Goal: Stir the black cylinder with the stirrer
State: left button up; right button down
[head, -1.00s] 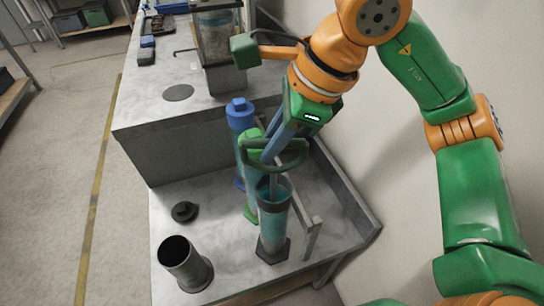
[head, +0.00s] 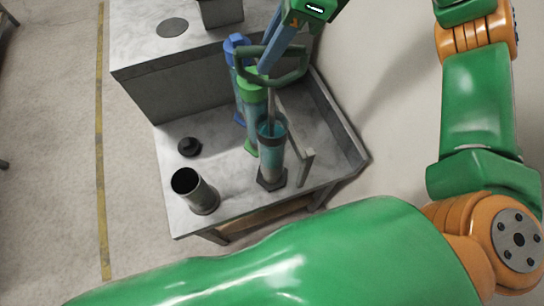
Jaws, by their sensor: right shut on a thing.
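The black cylinder (head: 271,155) is a clear tube with a black rim and black base, holding teal liquid. It stands upright on the lower grey bench. The stirrer has a dark green loop handle (head: 303,68) and a thin grey shaft (head: 271,108). The shaft reaches down to the tube's mouth; its lower end is hidden. My right gripper (head: 270,50), with blue fingers, is shut on the stirrer above the tube. My left gripper is not in view.
A green-capped tube (head: 252,82) and a blue-capped tube (head: 236,50) stand close behind the black cylinder. A dark open canister (head: 197,192) and a small black cap (head: 189,147) are at the front left. A grey bracket (head: 305,165) stands just right of the tube.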

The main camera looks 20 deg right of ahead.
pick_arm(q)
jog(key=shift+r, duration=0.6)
pick_arm(e)
jog(key=shift+r, duration=0.7)
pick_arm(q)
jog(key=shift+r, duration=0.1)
pick_arm(e)
jog(key=shift+r, duration=0.1)
notch_tip(320, 180, up, 6)
jog(key=p, duration=0.6)
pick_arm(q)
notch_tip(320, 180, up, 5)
pick_arm(e)
jog(key=shift+f, duration=0.25)
pick_arm(q)
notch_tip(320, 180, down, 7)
jog(key=b, duration=0.7)
pick_arm(e)
notch_tip(320, 180, down, 8)
jog(key=shift+r, duration=0.2)
